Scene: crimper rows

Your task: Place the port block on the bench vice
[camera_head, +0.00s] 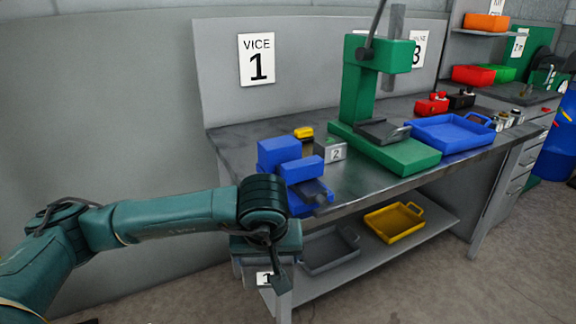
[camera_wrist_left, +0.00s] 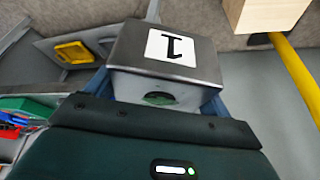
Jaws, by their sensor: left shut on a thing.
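The port block, a grey metal block with a white label reading 1, is held in my left gripper (camera_head: 266,250). In the wrist view the block (camera_wrist_left: 190,72) sits between the two fingers, with a round green spot on its near face. In the head view the block (camera_head: 263,279) shows only partly below the gripper. The blue bench vice (camera_head: 283,158) stands on the bench's left end, below the VICE 1 sign. The gripper is in front of the bench's near left corner, apart from the vice. My right gripper is out of view.
A grey block labelled 2 (camera_head: 331,150) and a small yellow item (camera_head: 304,132) stand near the vice. A green press (camera_head: 362,110) and a blue tray (camera_head: 448,134) are farther right. A yellow tray (camera_head: 394,222) lies on the lower shelf. The wrist view shows a yellow pole (camera_wrist_left: 296,72).

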